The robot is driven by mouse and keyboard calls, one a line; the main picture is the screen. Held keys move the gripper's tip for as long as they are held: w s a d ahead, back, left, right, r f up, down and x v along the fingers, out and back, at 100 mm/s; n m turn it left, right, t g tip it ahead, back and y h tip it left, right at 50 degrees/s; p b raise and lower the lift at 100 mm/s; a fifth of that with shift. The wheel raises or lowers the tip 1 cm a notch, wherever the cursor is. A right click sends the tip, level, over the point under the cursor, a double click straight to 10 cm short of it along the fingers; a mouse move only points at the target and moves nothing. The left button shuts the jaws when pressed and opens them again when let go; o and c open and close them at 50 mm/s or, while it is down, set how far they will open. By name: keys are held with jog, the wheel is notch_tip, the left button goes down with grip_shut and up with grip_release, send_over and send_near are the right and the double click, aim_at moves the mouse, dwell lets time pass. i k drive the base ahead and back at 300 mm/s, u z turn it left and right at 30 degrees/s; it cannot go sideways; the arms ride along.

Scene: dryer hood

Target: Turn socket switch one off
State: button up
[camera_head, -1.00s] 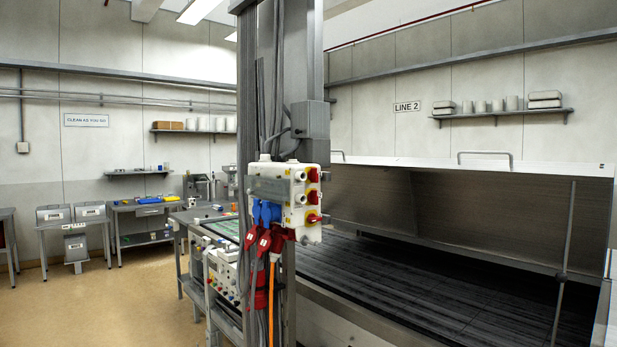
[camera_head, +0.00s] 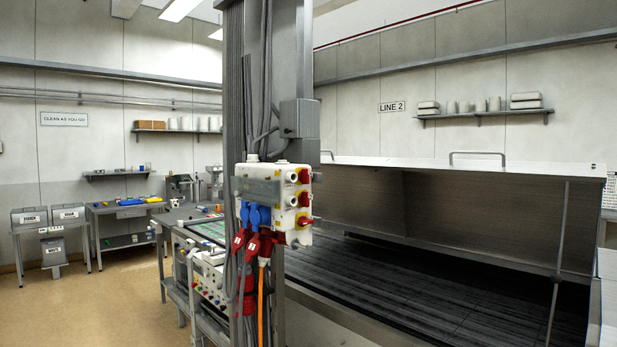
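A white socket box (camera_head: 270,190) hangs on a grey metal column in the middle of the head view. Blue plugs (camera_head: 257,214) and red plugs (camera_head: 252,244) with cables sit at the box's lower front. My gripper is not in view.
A dryer with a raised hood (camera_head: 450,215) and dark slatted bed (camera_head: 420,280) fills the right. A control panel (camera_head: 208,275) with coloured buttons stands left of the column. Open floor (camera_head: 100,305) lies at the lower left.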

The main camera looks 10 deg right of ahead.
aim_at(303, 176)
jog(key=u, duration=0.05)
jog(key=i, duration=1)
jog(key=z, duration=0.05)
